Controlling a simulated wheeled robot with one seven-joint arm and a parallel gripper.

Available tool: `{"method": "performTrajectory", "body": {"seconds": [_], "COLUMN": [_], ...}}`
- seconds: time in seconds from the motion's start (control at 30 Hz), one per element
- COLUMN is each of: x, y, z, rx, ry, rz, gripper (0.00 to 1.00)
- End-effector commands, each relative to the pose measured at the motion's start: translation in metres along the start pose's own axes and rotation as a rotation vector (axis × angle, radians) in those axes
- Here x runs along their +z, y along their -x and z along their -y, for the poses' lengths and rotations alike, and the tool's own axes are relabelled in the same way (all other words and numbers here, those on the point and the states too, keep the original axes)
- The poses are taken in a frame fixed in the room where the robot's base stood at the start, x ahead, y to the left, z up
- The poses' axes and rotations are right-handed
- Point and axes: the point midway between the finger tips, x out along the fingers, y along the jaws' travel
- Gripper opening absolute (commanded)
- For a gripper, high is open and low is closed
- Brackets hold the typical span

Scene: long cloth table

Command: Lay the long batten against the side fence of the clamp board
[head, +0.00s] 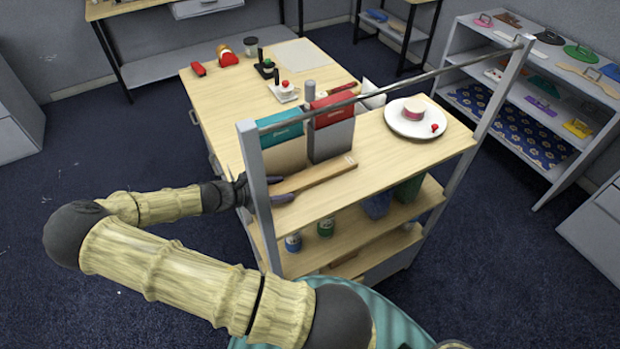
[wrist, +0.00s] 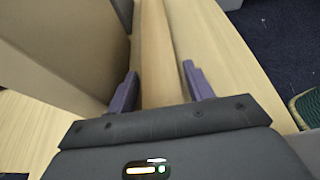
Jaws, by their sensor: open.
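The long batten (head: 322,174) is a pale wooden strip lying on the near shelf top, in front of two boxes. My gripper (head: 279,189) is at its left end, with its purple fingers on either side of the wood. In the wrist view the batten (wrist: 156,45) runs away between the fingers of my gripper (wrist: 160,72), with a gap at each side. The gripper is open and not shut on the batten. I cannot make out a clamp board or its side fence in either view.
A teal-topped box (head: 281,142) and a red-topped box (head: 332,128) stand just behind the batten. A grey post (head: 258,195) and a rail (head: 400,77) frame the unit's near side. A plate (head: 405,128) sits to the right. The front strip of shelf top is clear.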

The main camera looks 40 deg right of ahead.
Motion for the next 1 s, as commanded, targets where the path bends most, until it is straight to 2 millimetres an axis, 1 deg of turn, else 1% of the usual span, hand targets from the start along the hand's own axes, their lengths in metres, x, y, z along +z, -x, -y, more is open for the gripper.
{"method": "performTrajectory", "body": {"seconds": [0.03,0.07,0.1,0.23,0.27,0.3,0.53,0.67,0.83,1.0], "x": [0.0,0.0,0.0,0.0,0.0,0.0,0.002,0.007,0.026,0.056], "y": [0.0,0.0,0.0,0.0,0.0,0.0,0.001,0.003,0.011,0.024], "z": [0.0,0.0,0.0,0.0,0.0,0.0,0.0,-0.001,0.0,0.0], "rx": [0.0,0.0,0.0,0.0,0.0,0.0,0.0,0.0,0.0,0.002], "ry": [0.0,0.0,0.0,0.0,0.0,0.0,0.0,-0.001,-0.003,-0.004], "rz": [0.0,0.0,0.0,0.0,0.001,0.001,0.0,0.001,-0.002,-0.004], "gripper": [0.52,0.48,0.4,0.14,0.14,0.1,0.1,0.1,0.1,0.1]}}
